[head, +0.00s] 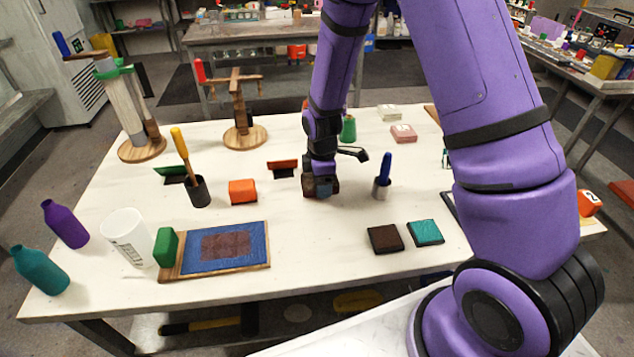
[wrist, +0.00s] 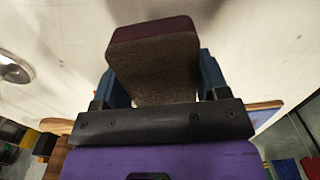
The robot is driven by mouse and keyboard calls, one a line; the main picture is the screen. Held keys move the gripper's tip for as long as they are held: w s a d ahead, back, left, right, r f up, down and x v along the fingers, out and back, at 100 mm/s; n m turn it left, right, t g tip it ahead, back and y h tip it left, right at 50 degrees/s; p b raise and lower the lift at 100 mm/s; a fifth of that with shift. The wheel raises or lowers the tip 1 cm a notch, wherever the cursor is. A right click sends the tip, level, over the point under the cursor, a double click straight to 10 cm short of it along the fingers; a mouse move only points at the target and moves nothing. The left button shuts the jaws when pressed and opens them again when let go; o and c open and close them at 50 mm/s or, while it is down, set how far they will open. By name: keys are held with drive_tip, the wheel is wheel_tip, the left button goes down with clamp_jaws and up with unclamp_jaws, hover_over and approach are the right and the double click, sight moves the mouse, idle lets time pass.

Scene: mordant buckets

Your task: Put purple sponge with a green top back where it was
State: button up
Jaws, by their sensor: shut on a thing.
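My gripper (head: 320,188) is low over the middle of the white table in the head view. In the wrist view, its blue fingers (wrist: 160,78) are shut on a block-shaped sponge (wrist: 155,62) with a dark purple end and a rough brown-grey face. No green shows on the held sponge from this side. In the head view the sponge is mostly hidden by the gripper, and I cannot tell whether it touches the table.
A grey cup with a blue-handled tool (head: 383,180) stands close right of my gripper. An orange block (head: 242,191) and a red-topped piece (head: 282,168) lie to the left. Dark (head: 385,239) and teal (head: 425,232) pads lie nearer. The table between the blue board (head: 250,232) and pads is clear.

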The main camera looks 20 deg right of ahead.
drive_tip(key=shift+f, duration=0.85)
drive_tip(key=shift+f, duration=0.15)
drive_tip(key=o, duration=0.8)
